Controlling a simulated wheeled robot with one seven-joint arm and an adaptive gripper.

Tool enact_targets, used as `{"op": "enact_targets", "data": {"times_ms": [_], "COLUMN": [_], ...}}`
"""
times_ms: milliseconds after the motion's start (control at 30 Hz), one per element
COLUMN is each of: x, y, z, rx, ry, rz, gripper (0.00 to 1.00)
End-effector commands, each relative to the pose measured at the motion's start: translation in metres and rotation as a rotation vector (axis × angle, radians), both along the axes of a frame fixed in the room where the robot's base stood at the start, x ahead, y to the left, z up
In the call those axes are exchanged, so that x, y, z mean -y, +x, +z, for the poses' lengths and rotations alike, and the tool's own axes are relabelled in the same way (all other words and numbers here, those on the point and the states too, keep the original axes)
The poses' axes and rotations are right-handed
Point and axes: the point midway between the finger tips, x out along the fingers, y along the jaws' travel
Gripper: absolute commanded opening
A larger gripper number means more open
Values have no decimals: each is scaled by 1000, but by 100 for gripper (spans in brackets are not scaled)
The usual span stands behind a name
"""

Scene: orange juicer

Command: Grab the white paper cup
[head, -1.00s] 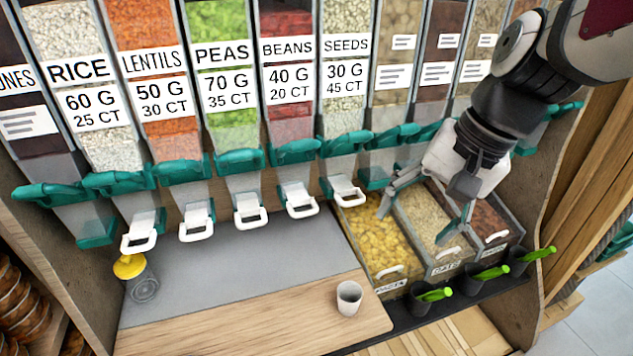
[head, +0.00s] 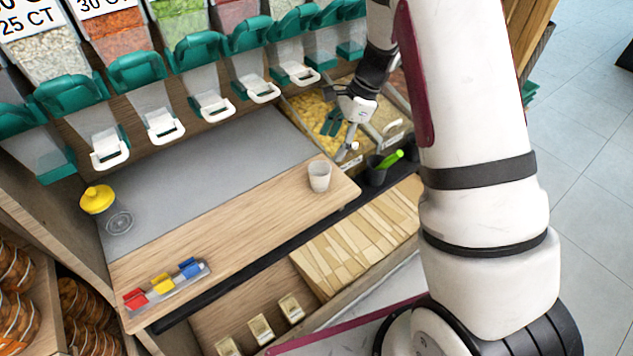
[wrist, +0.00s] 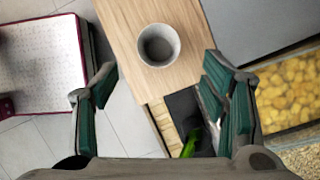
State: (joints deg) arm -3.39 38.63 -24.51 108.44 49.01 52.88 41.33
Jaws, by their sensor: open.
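The white paper cup (head: 319,176) stands upright on the right end of the wooden counter in the head view. It looks empty and also shows in the wrist view (wrist: 159,46), beyond my fingertips and between their lines. My gripper (head: 343,135) is above the bins, to the right of and behind the cup. In the wrist view my gripper (wrist: 160,82) has its two green-padded fingers wide apart with nothing between them. My gripper and the cup do not touch.
Bins of yellow pasta-like food (head: 312,107) lie behind the cup, under the dispensers. A dark holder with a green-handled scoop (head: 388,160) stands right of the cup. A yellow-lidded jar (head: 97,200) and coloured clips (head: 163,284) are at the left. The counter around the cup is clear.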

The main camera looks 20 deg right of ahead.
Motion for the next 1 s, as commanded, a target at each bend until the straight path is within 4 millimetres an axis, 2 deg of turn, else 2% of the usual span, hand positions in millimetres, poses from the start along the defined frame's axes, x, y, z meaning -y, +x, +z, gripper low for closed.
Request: {"op": "enact_targets", "data": {"times_ms": [400, 733, 1000], "x": [-26, -36, -50], "y": [2, 2, 2], "z": [-64, -88, -121], "rx": [-5, -4, -4], "ry": [0, 0, 0], "rz": [-1, 1, -1], "gripper": [67, 67, 67]}}
